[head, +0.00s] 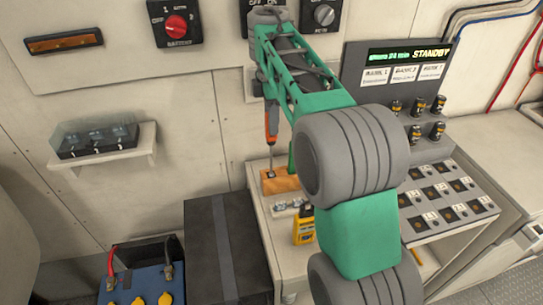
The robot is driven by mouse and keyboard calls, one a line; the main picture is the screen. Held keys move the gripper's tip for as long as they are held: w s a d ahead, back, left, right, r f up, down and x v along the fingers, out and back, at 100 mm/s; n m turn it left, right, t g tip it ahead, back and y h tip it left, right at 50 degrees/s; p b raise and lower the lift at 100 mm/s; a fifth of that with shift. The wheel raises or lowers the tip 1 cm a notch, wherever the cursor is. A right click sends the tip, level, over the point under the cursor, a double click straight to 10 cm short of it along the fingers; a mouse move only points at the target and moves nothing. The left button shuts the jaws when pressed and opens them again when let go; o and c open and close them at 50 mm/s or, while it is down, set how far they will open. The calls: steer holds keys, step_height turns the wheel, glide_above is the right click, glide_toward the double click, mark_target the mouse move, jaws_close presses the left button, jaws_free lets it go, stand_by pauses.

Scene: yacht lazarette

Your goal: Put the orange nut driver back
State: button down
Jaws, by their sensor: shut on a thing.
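The orange nut driver (271,122) hangs upright, handle up, below the far end of my green arm in the head view. Its thin shaft points down to a wooden block (285,184) on the light bench. The tip meets a small dark spot on the block's top; I cannot tell whether it is in a hole or just above it. My gripper (270,103) is shut on the nut driver near the top of its handle. The fingers are mostly hidden by my arm.
A yellow meter (304,225) and small metal parts (291,206) lie near the block. To the right are a sloped panel of dark squares (446,200) and a standby display (408,55). A dark box (222,250) and a blue battery (143,285) stand left.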

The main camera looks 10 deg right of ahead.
steer(key=shift+f+b, duration=1.85)
steer(key=shift+f, duration=0.7)
steer(key=c, duration=1.2)
jaws_free()
steer(key=shift+r, duration=0.1)
step_height(320, 180, up, 12)
steer(key=p, duration=1.2)
steer(key=shift+r, duration=0.25)
steer(key=s+f+m+t, duration=0.1)
steer(key=s+f+m, duration=0.2)
steer(key=s+m, duration=0.3)
steer(key=s+f+m+t, duration=0.2)
steer(key=s+f+m, duration=0.1)
steer(key=s+m, duration=0.3)
steer(key=s+f+m+t, duration=0.1)
steer(key=s+f+m, duration=0.1)
steer(key=s+m, duration=0.4)
steer(key=shift+s+a+f, duration=0.1)
steer(key=shift+s+f, duration=0.1)
steer(key=shift+s, duration=0.65)
steer(key=shift+s+f, duration=0.2)
steer(key=shift+s, duration=0.6)
